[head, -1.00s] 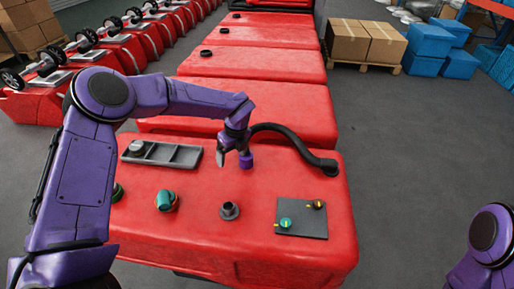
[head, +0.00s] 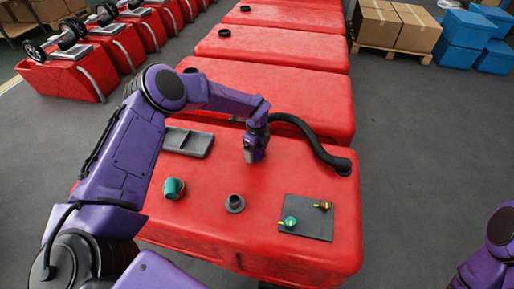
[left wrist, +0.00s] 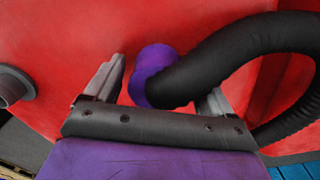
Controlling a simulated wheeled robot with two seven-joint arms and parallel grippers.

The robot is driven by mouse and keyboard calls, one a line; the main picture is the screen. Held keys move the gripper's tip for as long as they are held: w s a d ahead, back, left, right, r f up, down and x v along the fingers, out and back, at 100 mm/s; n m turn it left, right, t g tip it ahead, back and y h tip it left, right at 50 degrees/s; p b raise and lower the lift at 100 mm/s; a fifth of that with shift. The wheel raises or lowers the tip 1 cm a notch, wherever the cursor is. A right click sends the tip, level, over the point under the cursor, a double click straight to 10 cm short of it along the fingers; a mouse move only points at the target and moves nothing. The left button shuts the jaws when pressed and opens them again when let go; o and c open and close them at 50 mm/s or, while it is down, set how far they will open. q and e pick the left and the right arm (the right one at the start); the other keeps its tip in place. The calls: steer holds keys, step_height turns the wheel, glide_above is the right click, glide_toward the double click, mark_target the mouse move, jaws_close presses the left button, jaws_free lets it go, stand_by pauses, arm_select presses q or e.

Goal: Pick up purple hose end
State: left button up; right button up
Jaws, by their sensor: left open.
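The purple hose end (left wrist: 153,72) is the short purple cuff on a thick black corrugated hose (left wrist: 225,60). In the left wrist view it lies between the two grey fingers of my left gripper (left wrist: 166,76), nearer the left finger, with a gap to that finger. The hose curves right, across and partly hiding the right finger. In the head view my left gripper (head: 252,156) is open, low over the red tank (head: 200,225), and largely merges with the hose end there. The hose (head: 315,145) arches right to a fitting on the tank. My right gripper is out of view.
On the tank are a grey tray (head: 188,142), a teal cup-like piece (head: 174,188), a dark round port (head: 235,203) and a dark panel with knobs (head: 306,218). More red tanks (head: 275,93) run behind. Boxes on a pallet (head: 397,27) stand back right.

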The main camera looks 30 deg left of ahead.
arm_select(q)
steer(key=shift+s+r, duration=0.1)
steer(key=shift+s, duration=0.05)
steer(key=c, duration=1.1)
steer(key=shift+r, duration=0.4)
steer(key=s+d+r+b, duration=0.2)
steer(key=s+r, duration=0.1)
steer(key=r, duration=0.1)
steer(key=s+d+r+b, duration=0.2)
steer(key=s+d+r, duration=0.1)
steer(key=s+r, duration=0.1)
steer(key=s+d+r+b, duration=0.2)
steer(key=s+d+r, duration=0.1)
steer(key=s+r, duration=0.1)
steer(key=shift+d+r, duration=0.1)
steer(key=shift+d, duration=0.1)
